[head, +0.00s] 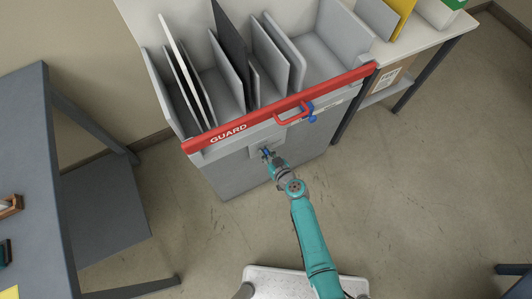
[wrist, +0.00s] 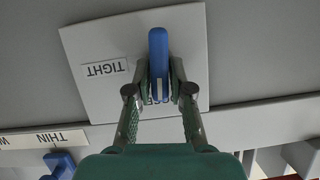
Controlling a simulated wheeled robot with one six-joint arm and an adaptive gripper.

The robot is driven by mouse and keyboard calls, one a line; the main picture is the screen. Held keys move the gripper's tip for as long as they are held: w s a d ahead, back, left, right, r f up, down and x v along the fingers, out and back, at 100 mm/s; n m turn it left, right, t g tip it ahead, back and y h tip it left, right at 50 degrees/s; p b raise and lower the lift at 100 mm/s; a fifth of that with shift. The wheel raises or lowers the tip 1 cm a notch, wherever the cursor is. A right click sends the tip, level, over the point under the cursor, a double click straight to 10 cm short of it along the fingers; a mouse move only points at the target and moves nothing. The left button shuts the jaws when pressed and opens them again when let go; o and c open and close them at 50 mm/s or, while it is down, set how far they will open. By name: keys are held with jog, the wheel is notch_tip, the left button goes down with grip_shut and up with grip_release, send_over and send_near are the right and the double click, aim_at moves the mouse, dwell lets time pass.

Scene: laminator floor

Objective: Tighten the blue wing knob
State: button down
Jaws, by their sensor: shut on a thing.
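The blue wing knob (wrist: 158,48) sits on a pale square plate (wrist: 85,45) on the grey machine front. In the wrist view its wing runs up and down, with a white line at its lower end beside a partly hidden label (wrist: 167,100). A "TIGHT" label (wrist: 106,68) shows upside down to the left of the knob. My gripper (wrist: 159,85) is shut on the knob, one finger on each side of the wing. In the head view my gripper (head: 266,155) is at the machine front, below the red guard bar, and mostly covers the knob.
The red "GUARD" bar (head: 240,128) crosses the machine (head: 225,178) just above my gripper. A blue part (head: 311,113) sits by its red handle. Another blue part (wrist: 60,163) is near a "THIN" label (wrist: 62,138). A dark table (head: 50,150) stands left.

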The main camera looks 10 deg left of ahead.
jog(key=m, duration=0.1)
jog(key=m+y, duration=0.1)
jog(key=m+g, duration=0.1)
jog(key=shift+w+d+f+y, duration=0.1)
jog(key=shift+w+d+y, duration=0.15)
jog(key=shift+d+y, duration=0.05)
jog(key=m+y, duration=0.1)
jog(key=m, duration=0.2)
jog(key=f+m+y, duration=0.1)
jog(key=m+y, duration=0.1)
jog(key=m, duration=0.1)
jog(key=m+y, duration=0.2)
jog(key=m, duration=0.1)
jog(key=shift+w+d+f, duration=0.2)
jog(key=shift+d, duration=0.1)
jog(key=shift+m, duration=0.4)
jog(key=c, duration=1.1)
grip_release()
